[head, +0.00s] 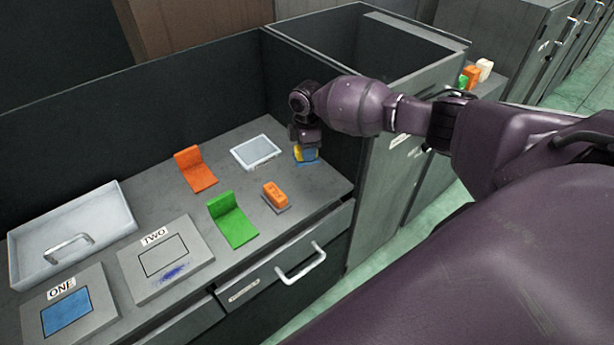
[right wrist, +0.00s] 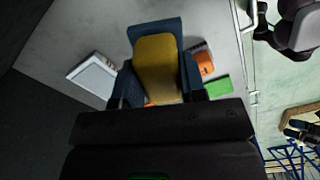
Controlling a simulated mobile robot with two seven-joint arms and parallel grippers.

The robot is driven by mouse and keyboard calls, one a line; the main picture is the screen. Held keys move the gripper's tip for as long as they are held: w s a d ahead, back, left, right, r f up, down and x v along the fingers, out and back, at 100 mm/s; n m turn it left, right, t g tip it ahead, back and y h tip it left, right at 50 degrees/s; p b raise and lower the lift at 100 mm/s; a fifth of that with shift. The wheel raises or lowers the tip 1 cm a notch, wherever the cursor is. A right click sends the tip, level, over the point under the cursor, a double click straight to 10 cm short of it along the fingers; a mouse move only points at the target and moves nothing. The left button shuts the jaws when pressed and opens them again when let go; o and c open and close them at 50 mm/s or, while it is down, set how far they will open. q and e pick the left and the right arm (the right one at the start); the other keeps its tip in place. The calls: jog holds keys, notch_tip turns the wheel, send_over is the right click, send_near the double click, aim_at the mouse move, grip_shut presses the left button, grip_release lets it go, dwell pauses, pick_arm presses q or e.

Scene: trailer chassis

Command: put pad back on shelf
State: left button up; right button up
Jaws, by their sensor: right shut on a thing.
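A pale framed tablet-like plate (head: 256,151) lies just left of the gripper. Which surface is the shelf is not clear.
An orange bent piece (head: 195,169), a green bent piece (head: 232,219) and an orange block (head: 275,196) stand on the counter. Panels ONE (head: 68,312) and TWO (head: 165,258) and a handled tray (head: 70,232) lie left. An open-topped cabinet (head: 410,75) stands right.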

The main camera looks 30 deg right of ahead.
notch_tip(320, 180, down, 5)
jog(key=b, duration=0.3)
jog(key=shift+r+b, duration=0.1)
jog(key=shift+b, duration=0.2)
jog(key=shift+f+b, duration=0.5)
jog(key=shift+f, duration=0.1)
notch_tip(320, 180, down, 4)
jog(key=b, duration=0.3)
jog(key=shift+f, duration=0.25)
jog(key=shift+r, duration=0.2)
jog(key=shift+f, duration=0.2)
jog(key=o, duration=0.8)
jog(key=shift+o, duration=0.5)
